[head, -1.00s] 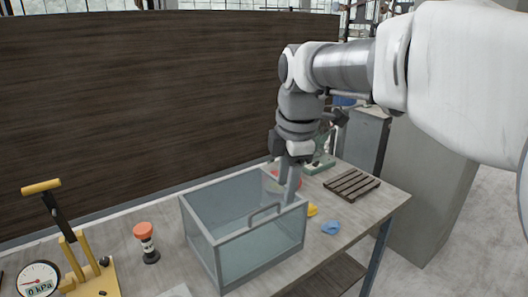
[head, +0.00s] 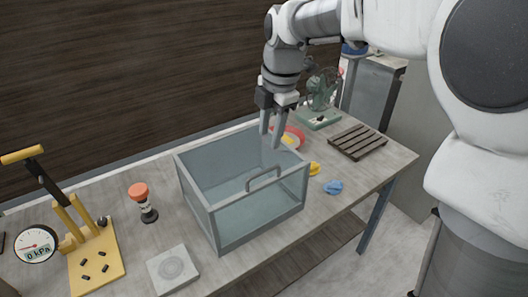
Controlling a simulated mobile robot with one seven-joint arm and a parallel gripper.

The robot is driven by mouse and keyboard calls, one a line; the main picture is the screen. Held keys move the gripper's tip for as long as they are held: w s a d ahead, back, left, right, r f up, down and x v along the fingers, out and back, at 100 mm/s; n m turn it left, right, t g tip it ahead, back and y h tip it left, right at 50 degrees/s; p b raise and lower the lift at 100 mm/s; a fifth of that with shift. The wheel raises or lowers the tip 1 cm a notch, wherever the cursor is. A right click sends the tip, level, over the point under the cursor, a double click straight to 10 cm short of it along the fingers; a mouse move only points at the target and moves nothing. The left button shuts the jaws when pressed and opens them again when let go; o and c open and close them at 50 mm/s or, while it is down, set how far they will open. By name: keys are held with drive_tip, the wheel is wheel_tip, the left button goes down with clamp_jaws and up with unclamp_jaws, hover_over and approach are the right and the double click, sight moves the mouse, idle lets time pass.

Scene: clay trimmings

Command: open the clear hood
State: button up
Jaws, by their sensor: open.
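The clear hood (head: 265,217) is a box of see-through panels in a grey frame, standing on the workbench. A grey bar handle (head: 264,178) rises at its upper front edge. The hood looks shut, though its clear top panel is hard to make out. My gripper (head: 271,143) points down with its two fingers apart and nothing between them. In the picture it overlaps the hood's back right part, behind the handle and apart from it. Its exact height over the hood is hard to tell.
An orange-topped tool (head: 141,200), a grey slab (head: 173,269) and a yellow press (head: 95,260) with a gauge (head: 36,245) stand left. Right are a blue lump (head: 333,187), a yellow piece (head: 314,169), a slatted rack (head: 358,142) and a green machine (head: 320,104). The bench front (head: 225,265) is partly clear.

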sight(264, 173)
drive_tip(key=f, duration=0.4)
drive_tip(key=w+a+f, duration=0.1)
drive_tip(key=f, duration=0.3)
drive_tip(key=w+f, duration=0.1)
drive_tip(key=f, duration=0.3)
drive_tip(key=shift+a, duration=0.15)
drive_tip(key=shift+r, duration=0.1)
clamp_jaws()
idle(0.8)
